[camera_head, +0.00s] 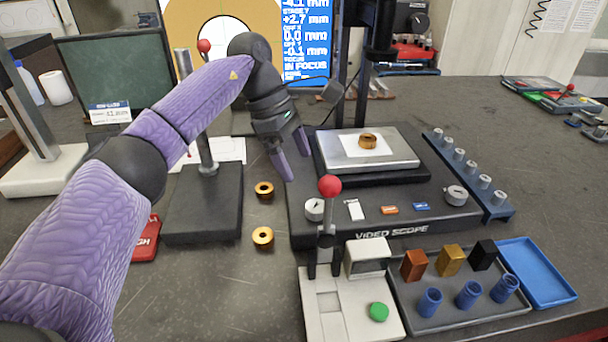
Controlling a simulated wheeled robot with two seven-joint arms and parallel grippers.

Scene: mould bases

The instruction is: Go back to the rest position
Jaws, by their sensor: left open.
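My left arm reaches in from the left, covered in purple, with dark joints. Its gripper (288,160) points down beside the back left of the video scope base (390,229). The fingers are apart and I see nothing between them. A brass ring (368,141) sits on the white sheet on the scope's stage (395,163). Two more brass rings lie on the table, an upper one (264,190) and a lower one (263,237), in front of the left gripper and apart from it. My right gripper does not show.
A red-knobbed lever press (328,220) stands at the front. Right of it are a grey tray (450,310) with coloured blocks and blue cups, and an empty blue tray (540,275). A dark stand (203,205) is at left. The table's right side is mostly clear.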

